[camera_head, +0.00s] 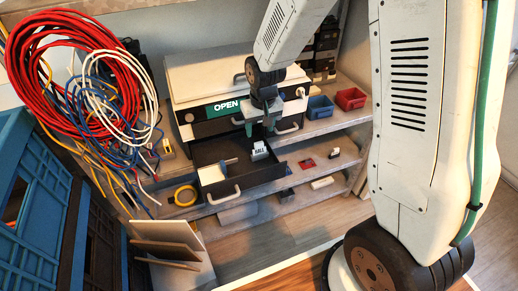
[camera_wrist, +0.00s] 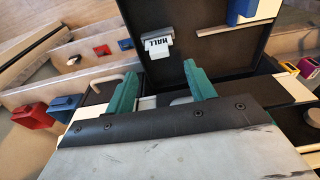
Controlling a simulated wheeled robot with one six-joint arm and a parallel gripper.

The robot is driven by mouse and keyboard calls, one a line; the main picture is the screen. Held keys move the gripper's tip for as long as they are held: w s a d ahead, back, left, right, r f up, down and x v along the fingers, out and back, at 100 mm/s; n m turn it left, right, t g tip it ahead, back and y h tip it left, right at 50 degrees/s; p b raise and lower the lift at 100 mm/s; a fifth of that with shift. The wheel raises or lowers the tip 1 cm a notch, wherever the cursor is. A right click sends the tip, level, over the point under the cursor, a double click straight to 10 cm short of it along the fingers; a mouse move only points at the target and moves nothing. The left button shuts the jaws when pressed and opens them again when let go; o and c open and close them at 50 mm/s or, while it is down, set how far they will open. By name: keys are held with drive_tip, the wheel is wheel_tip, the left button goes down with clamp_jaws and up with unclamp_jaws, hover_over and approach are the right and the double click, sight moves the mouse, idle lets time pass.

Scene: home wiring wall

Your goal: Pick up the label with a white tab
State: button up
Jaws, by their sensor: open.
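A small label reading HALL (camera_head: 259,150) with a pale tab lies in the open dark drawer (camera_head: 262,187), near its right side. In the wrist view, the label (camera_wrist: 158,43) lies at the drawer's edge, beyond my fingertips. My gripper (camera_head: 257,122) hangs above the back of the drawer, just behind the label in the head view. In the wrist view, its two green fingers (camera_wrist: 163,82) are spread apart with nothing between them. The label is clear of the fingers.
A cabinet marked OPEN (camera_head: 226,107) stands behind. Blue (camera_head: 319,107) and red (camera_head: 350,98) bins sit on the shelf at right. Coiled cables (camera_head: 85,75) hang at left.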

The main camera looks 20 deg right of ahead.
sight(259, 144)
drive_tip(key=f, duration=0.5)
drive_tip(key=w+f, duration=0.1)
drive_tip(key=f, duration=0.2)
drive_tip(key=shift+f, duration=0.15)
drive_tip(key=c, duration=0.7)
